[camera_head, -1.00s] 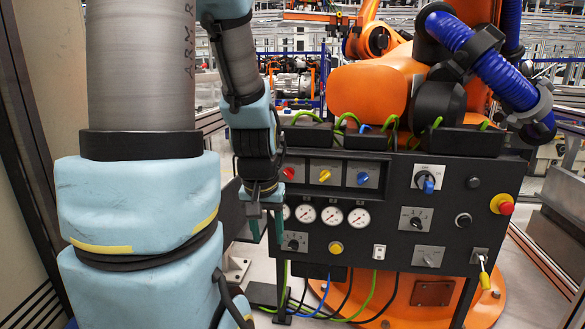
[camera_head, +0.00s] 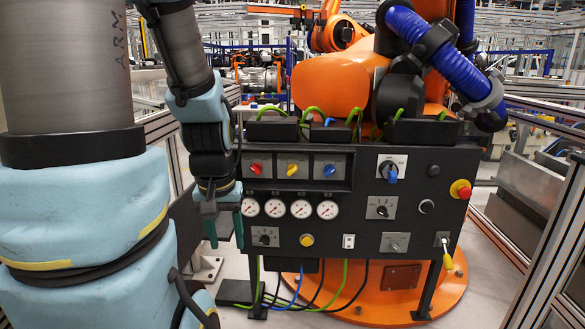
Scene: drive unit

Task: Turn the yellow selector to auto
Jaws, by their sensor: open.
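The yellow selector (camera_head: 292,169) is the middle one of three coloured knobs in the recessed upper-left row of the dark control panel (camera_head: 350,222). Its knob looks tilted on a grey plate. The plate's markings are too small to read. My gripper (camera_head: 225,233) hangs pointing down at the panel's left edge, lower than the selector and to its left. Its two greenish fingers are apart with nothing between them. It is clear of the selector, which is in full view.
A red selector (camera_head: 256,168) and a blue selector (camera_head: 329,169) flank the yellow one. Several round gauges (camera_head: 300,209) sit below. A red emergency button (camera_head: 461,189) is at the right. An orange robot (camera_head: 335,82) stands behind. Cables hang beneath the panel.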

